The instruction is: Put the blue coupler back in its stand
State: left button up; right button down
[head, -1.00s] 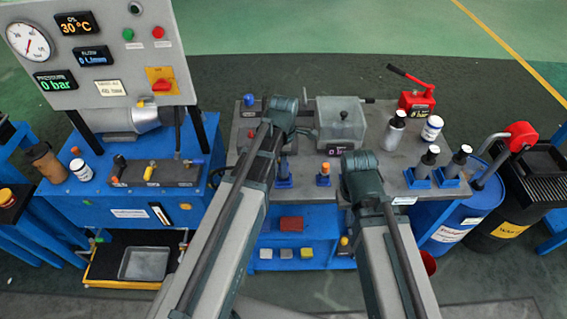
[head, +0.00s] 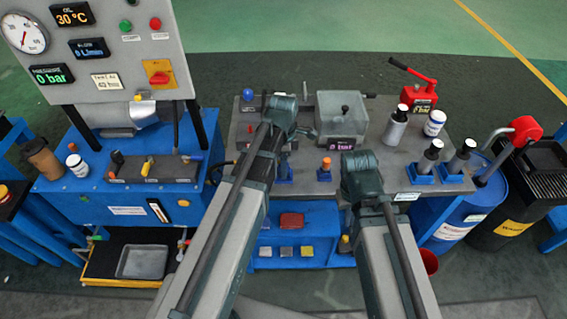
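A small blue upright piece (head: 284,164), which looks like the blue coupler, shows in a blue stand (head: 284,179) on the grey bench, partly behind my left arm. I cannot tell how it is seated. An orange-topped piece (head: 326,163) is in a similar blue stand (head: 324,176) to its right. My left gripper (head: 286,112) is over the bench, beyond the blue stand in the picture; its fingers are mostly hidden by the wrist. My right gripper (head: 360,166) is right of the orange piece, its fingers hidden by its wrist. I see nothing clearly held.
A grey box with a knob (head: 342,118) stands at mid-bench. A red hand pump (head: 420,97), bottles (head: 395,128) and two blue-based bottles (head: 429,158) are at the right. A blue ball-shaped top (head: 248,95) is at the back left. A control panel (head: 95,55) stands further left.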

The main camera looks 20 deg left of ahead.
dwell(0.3)
pick_arm(q)
jog(key=shift+r+p, duration=2.5)
jog(key=shift+r, duration=0.1)
notch_tip(320, 180, up, 14)
jog(key=p, duration=1.3)
jog(key=shift+p, duration=0.4)
jog(key=shift+f, duration=0.25)
jog(key=s+d+f+m+b, duration=0.1)
jog(key=s+d+m+b, duration=0.1)
jog(key=m, duration=0.6)
jog(key=s+d+f+m+b, duration=0.1)
jog(key=s+d+f+m, duration=0.1)
jog(key=s+d+m, duration=0.3)
jog(key=s+d+f+m+y+b, duration=0.1)
jog(key=s+d+f+m+b, duration=0.1)
jog(key=s+m, duration=0.5)
jog(key=shift+s+d+f+m+b, duration=0.3)
jog(key=shift+d+m, duration=0.45)
jog(key=shift+m, duration=1.75)
